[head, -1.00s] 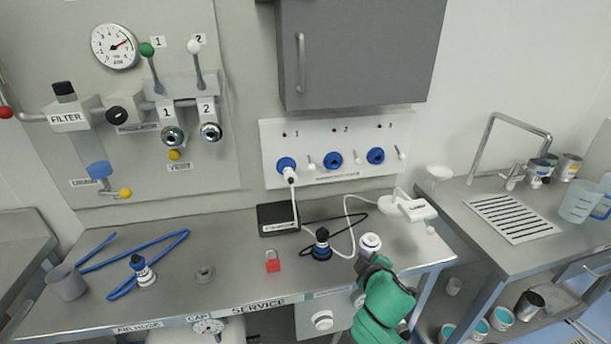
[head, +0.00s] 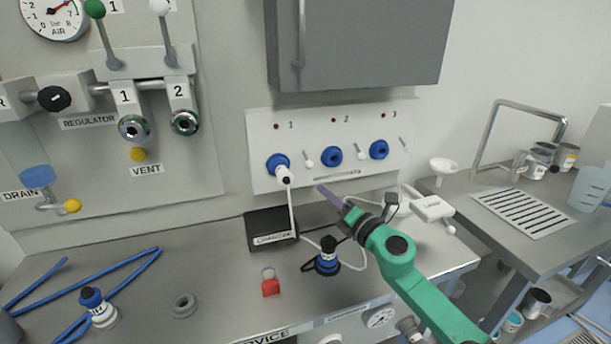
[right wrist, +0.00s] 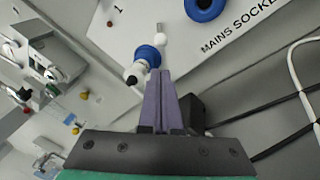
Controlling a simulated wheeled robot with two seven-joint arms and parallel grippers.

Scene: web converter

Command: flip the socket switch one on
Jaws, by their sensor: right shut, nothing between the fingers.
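The white mains socket panel (head: 300,118) is on the wall, with dark red indicator dots above blue sockets. Socket one (head: 277,161) at the left holds a white plug (head: 284,175) with a hanging cable. Switch one (head: 309,162), a small grey stem with a white ball at its lower end, is right of socket one. It shows in the right wrist view (right wrist: 161,41) just beyond the fingertips. My right gripper (head: 321,188) is shut and empty, with its purple fingers pointing at the panel from below switch one, apparently apart from it. My left gripper is out of view.
A black charger box (head: 270,229) stands on the bench below the plug. A blue-and-black connector (head: 328,257), a red padlock (head: 270,284) and a white cabled device (head: 428,207) are nearby. A grey cabinet (head: 360,45) hangs above the panel.

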